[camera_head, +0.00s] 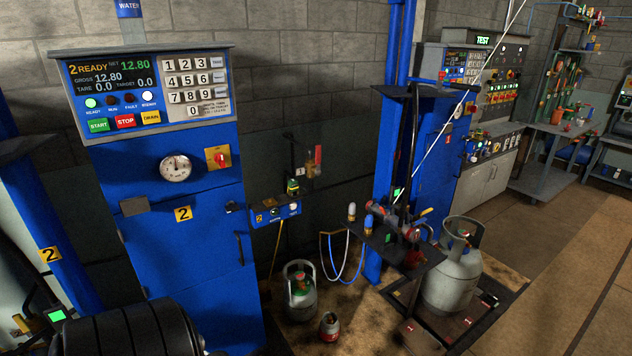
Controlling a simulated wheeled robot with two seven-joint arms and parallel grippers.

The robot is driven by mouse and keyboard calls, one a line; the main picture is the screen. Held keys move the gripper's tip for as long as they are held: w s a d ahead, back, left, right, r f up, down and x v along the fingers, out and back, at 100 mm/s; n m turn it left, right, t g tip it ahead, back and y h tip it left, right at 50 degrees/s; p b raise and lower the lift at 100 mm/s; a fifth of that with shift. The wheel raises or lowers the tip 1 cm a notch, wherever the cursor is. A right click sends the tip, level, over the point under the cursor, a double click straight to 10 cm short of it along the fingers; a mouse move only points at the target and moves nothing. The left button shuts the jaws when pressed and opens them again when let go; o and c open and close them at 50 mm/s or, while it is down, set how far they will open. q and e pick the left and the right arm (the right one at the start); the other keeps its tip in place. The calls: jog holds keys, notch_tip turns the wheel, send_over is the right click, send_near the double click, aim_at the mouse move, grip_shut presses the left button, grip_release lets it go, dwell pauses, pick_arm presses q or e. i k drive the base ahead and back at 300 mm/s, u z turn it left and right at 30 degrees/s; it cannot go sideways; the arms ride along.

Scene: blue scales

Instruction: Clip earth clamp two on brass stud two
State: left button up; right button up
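A small blue panel marked 2 (269,215) is on the wall right of the blue cabinet marked 2. A yellow cable (276,250) hangs below it. A small dark item with yellow and green parts (293,187) sits just above the panel. I cannot tell whether it is earth clamp two. Brass stud two is too small to tell apart here. Neither of my grippers can be made out in the view, so what they hold is hidden.
The blue cabinet (185,260) fills the left. A small grey cylinder (300,292) and a smaller red-and-grey one (329,327) stand on the floor below the panel. A large grey cylinder (452,280) stands on a scale at right, beside a dark shelf (385,250). The right floor is clear.

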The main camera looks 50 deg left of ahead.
aim_at(292, 183)
jog(key=u, duration=0.05)
jog(key=i, duration=2.55)
jog(key=u, duration=3.95)
jog(key=i, duration=0.45)
jog(key=z, duration=0.05)
